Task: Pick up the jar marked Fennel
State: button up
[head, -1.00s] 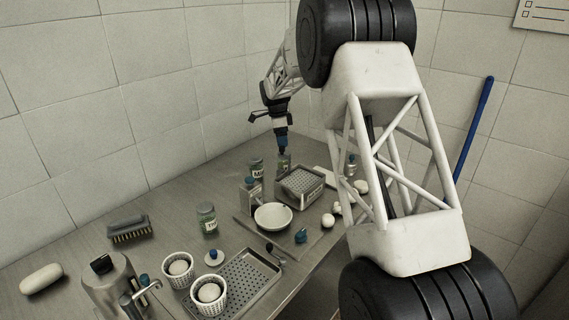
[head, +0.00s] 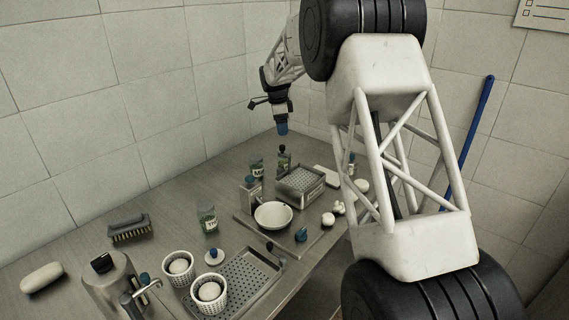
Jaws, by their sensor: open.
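Several small jars with pale labels stand on the metal counter in the head view. One jar (head: 208,218) stands alone left of the white bowl, and another jar (head: 256,167) stands near the back. A dark-topped jar (head: 284,161) stands behind the perforated metal basket, partly hidden by it. The labels are too small for me to tell which reads Fennel. My gripper (head: 282,130), with blue at its tip, is open and empty above the dark-topped jar, with a gap between them.
The perforated basket (head: 318,189) stands just in front of the dark-topped jar. A white bowl (head: 273,217), a bottle (head: 250,194), a perforated tray (head: 262,281) and white cups (head: 178,269) fill the front. A brush (head: 129,231) lies left. The counter's back left is clear.

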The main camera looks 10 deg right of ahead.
notch_tip(320, 180, up, 6)
jog(key=s+d+m+t+y, duration=0.4)
jog(key=d+y, duration=0.4)
jog(key=y, duration=0.6)
notch_tip(320, 180, down, 15)
jog(key=w, duration=0.1)
jog(key=shift+w+f+t, duration=0.2)
jog(key=shift+w+t, duration=0.05)
jog(key=shift+t, duration=0.05)
jog(key=shift+d, duration=0.1)
